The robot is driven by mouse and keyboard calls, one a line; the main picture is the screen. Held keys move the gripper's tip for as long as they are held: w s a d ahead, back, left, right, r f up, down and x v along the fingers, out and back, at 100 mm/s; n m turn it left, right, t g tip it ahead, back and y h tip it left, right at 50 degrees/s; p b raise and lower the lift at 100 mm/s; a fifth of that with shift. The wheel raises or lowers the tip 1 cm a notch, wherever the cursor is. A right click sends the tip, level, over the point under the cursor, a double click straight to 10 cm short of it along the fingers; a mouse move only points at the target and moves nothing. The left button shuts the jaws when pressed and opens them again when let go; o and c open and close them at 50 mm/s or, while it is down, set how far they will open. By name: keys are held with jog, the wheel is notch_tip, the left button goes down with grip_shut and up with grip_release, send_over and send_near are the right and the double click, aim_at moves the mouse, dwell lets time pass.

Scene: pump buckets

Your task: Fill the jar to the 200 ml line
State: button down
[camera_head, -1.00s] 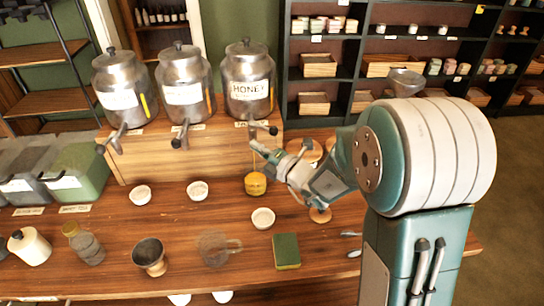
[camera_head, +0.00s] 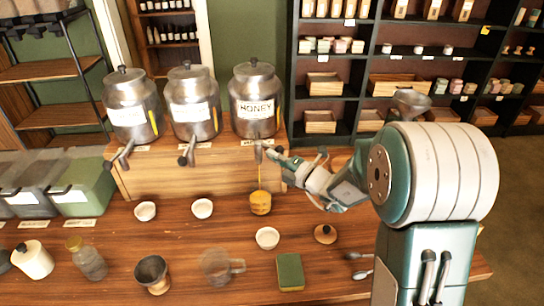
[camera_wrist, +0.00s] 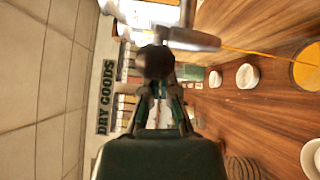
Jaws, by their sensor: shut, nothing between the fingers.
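The jar (camera_head: 260,203) is small and looks full of yellow-orange honey from the side. It stands on the table below the HONEY dispenser (camera_head: 254,100). A thin orange stream runs down into it from the dispenser's tap (camera_head: 258,152). In the wrist view, the stream reaches the jar (camera_wrist: 306,66) at the right edge, which is cut off. The 200 ml line cannot be read. My gripper (camera_head: 275,155) is shut and empty, right at the tap. A dark round knob (camera_wrist: 154,62) is in front of the fingertips in the wrist view; contact is unclear.
Two more metal dispensers (camera_head: 193,103) stand to the left.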

jog(key=shift+w+d+n+g+y, duration=0.15)
jog(key=shift+d+n+g+y, duration=0.1)
jog(key=shift+n+g+y, duration=0.3)
jog(key=shift+w+d+n+g+y, duration=0.35)
jog(key=shift+n+g+y, duration=0.3)
jog(key=shift+g, duration=0.3)
jog(key=n+g+y, duration=0.1)
jog(key=g, duration=0.1)
jog(key=w+n+g+y, duration=0.1)
jog(key=g, duration=0.1)
jog(key=shift+w+d+n, duration=0.1)
jog(key=shift+d+n, duration=0.3)
jog(key=shift+w, duration=0.15)
jog(key=shift+w+d, duration=0.2)
jog(key=shift+w, duration=0.05)
